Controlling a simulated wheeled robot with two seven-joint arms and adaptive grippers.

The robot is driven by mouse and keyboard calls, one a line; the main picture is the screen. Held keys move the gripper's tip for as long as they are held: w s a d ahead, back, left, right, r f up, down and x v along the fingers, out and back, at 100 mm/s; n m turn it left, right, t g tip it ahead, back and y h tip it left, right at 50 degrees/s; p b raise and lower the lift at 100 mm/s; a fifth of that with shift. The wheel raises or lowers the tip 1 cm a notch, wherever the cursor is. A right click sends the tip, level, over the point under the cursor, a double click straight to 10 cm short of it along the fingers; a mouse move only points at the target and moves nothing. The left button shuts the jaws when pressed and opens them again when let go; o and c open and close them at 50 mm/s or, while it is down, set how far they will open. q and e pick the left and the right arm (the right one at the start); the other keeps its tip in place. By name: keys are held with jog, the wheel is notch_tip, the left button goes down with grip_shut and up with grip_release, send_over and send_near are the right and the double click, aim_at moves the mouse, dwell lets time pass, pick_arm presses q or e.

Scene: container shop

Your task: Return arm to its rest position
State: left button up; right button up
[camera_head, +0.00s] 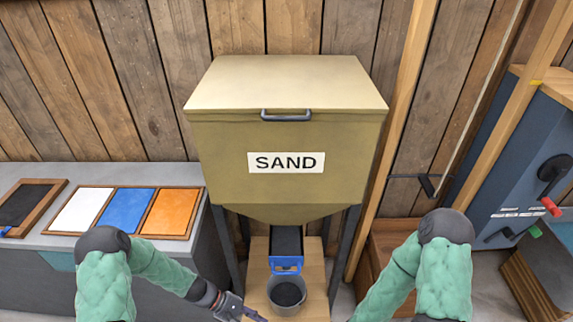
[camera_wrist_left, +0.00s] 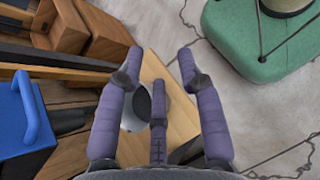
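My left arm reaches in from the left in the head view. Its gripper (camera_head: 240,308) is low, left of a grey round bucket (camera_head: 287,306) with a dark inside. In the left wrist view the fingers (camera_wrist_left: 158,65) are spread with nothing held between them. The bucket (camera_wrist_left: 137,108) shows partly behind them, apart from the fingertips as far as I can tell. My right arm bends down on the right of the head view; its gripper is out of the picture.
The bucket stands on a wooden stand (camera_head: 315,279) under the blue gate (camera_head: 286,265) of the tan SAND hopper (camera_head: 286,135). A grey counter (camera_head: 60,233) with coloured panels is left. A blue-grey cabinet (camera_head: 515,165) with levers is right. The hopper's dark legs flank the stand.

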pick_arm(q)
jog(key=s+f+m+t+y, duration=0.3)
jog(key=s+m+y, duration=0.3)
jog(key=s+m, duration=0.2)
jog(key=m, duration=0.2)
jog(key=shift+s+f+m, duration=0.3)
jog(key=shift+f+m, duration=0.1)
